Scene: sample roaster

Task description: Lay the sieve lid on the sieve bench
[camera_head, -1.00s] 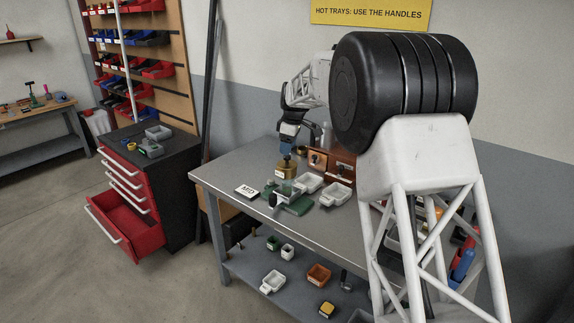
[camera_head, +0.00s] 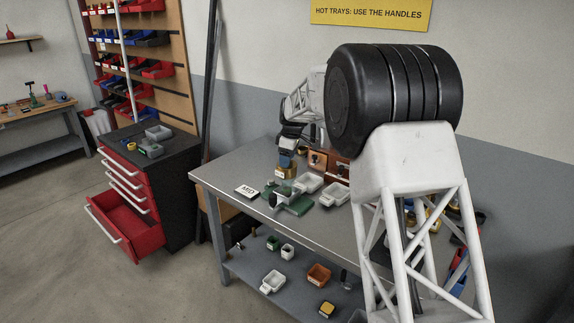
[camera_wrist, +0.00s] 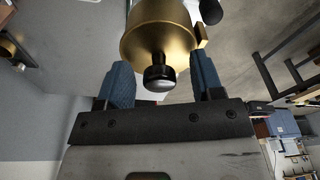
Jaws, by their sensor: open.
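A brass round sieve (camera_head: 286,173) stands on the grey bench top (camera_head: 235,172), close to its back left. In the wrist view its brass top (camera_wrist: 160,35) fills the upper middle, with a black knob (camera_wrist: 159,76) pointing toward me. I cannot tell where the lid ends and the sieve body begins. My gripper (camera_head: 287,162) is directly over the brass sieve. In the wrist view my gripper (camera_wrist: 164,82) is open, with one blue finger on each side of the knob and gaps between.
White trays (camera_head: 308,182), a green-based device (camera_head: 293,200) and a MID card (camera_head: 246,191) stand close by. A brown wooden box (camera_head: 318,160) is behind. A red drawer (camera_head: 128,222) hangs open at left. The bench's front left is clear.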

